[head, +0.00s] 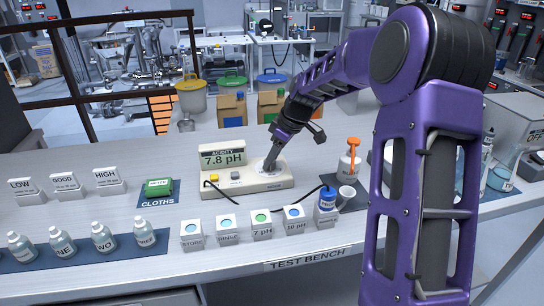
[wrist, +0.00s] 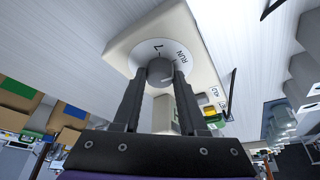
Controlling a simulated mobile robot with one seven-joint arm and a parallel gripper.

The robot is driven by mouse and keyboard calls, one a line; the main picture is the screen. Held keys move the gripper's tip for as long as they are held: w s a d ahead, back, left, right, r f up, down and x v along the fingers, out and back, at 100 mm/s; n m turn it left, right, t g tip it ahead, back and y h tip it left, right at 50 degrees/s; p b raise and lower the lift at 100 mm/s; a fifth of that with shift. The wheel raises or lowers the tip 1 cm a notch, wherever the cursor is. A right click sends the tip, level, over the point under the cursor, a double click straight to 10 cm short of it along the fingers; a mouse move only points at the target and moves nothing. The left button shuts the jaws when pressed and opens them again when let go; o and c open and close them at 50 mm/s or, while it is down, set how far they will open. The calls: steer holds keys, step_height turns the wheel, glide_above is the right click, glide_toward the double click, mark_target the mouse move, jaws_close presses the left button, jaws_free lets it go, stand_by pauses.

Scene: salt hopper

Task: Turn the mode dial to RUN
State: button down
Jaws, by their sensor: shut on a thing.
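The acidity meter (head: 235,184) sits on the bench, and its display (head: 223,158) reads 7.8 pH. The mode dial is a grey round knob (wrist: 160,72) on a white disc (wrist: 151,52) at one end of the meter. The disc has the word RUN to the right of the knob in the wrist view, with another mark beside it. My gripper (wrist: 159,76) is shut on the knob, one finger on each side. In the head view my gripper (head: 268,166) comes down onto the disc and hides the knob. I cannot tell where the knob points.
A row of labelled cups (head: 228,231) stands in front of the meter, with a blue-and-white probe bottle (head: 326,205) to the right. An orange-topped bottle (head: 350,160) stands further right. A green cloth stack (head: 158,187) lies left. Boxes (head: 232,109) stand behind the meter.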

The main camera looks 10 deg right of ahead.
steer(key=shift+n, duration=0.4)
steer(key=shift+c, duration=2.2)
jaws_free()
steer(key=p+v, duration=0.2)
steer(key=v, duration=1.5)
steer(key=shift+w+d+r, duration=0.15)
steer(key=shift+d+r, duration=0.05)
